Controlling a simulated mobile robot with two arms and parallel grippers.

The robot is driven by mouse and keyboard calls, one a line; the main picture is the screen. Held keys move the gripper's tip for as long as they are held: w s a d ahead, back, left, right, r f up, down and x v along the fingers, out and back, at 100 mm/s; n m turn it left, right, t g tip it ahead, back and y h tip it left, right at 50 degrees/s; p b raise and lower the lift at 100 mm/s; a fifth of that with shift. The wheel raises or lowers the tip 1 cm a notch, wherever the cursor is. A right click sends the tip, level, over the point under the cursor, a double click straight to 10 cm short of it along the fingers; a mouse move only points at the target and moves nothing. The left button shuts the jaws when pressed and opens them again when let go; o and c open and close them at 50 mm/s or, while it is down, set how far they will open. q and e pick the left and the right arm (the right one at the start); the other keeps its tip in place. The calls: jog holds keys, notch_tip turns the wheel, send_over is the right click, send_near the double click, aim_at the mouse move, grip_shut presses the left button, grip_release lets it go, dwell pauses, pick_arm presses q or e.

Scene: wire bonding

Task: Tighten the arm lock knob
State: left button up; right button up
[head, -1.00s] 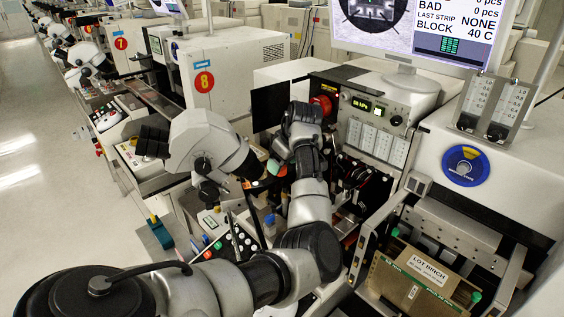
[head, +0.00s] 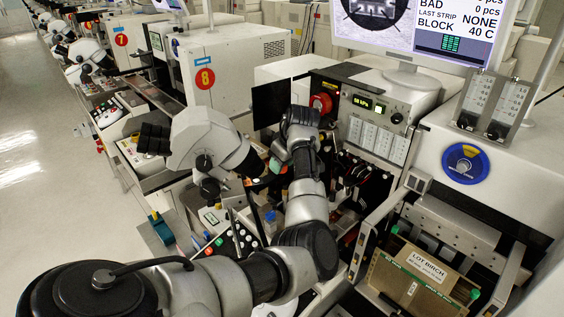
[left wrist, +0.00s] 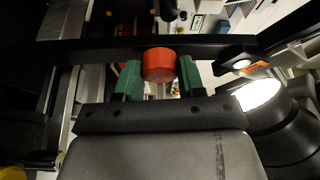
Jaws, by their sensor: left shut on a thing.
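The red-orange arm lock knob (left wrist: 159,65) shows in the left wrist view, against a dark bar. My left gripper (left wrist: 159,80) has its two green fingers on either side of the knob and is shut on it. In the head view my left arm reaches from the lower left to beside the microscope (head: 205,140). A green fingertip (head: 275,165) shows there, with a bit of red beside it; my wrist hides most of the grip. My right gripper is in neither view.
A large red knob (head: 321,103) sits on the machine panel behind my wrist. A button panel (head: 232,243) lies below the microscope. A box labelled LOT BIRCH (head: 415,285) stands at the right. The aisle floor (head: 60,220) at the left is clear.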

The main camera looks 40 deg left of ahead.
pick_arm(q)
jog(key=shift+s+r+m+t+p, duration=0.15)
jog(key=shift+m+t+p, duration=0.15)
jog(key=shift+m+p, duration=0.7)
jog(key=shift+w+r+m+t+p, duration=0.15)
jog(key=shift+m+t+p, duration=0.15)
jog(key=shift+m+p, duration=0.65)
jog(key=shift+a+f+m+t+p, duration=0.15)
jog(key=shift+m+t+p, duration=0.45)
jog(key=shift+m+p, duration=0.75)
jog(key=o, duration=1)
jog(key=shift+f, duration=0.1)
jog(key=shift+c, duration=0.2)
jog(key=shift+s, duration=0.1)
jog(key=b+v, duration=0.2)
jog(key=v, duration=0.9)
jog(key=shift+b, duration=0.3)
jog(key=shift+a, duration=0.15)
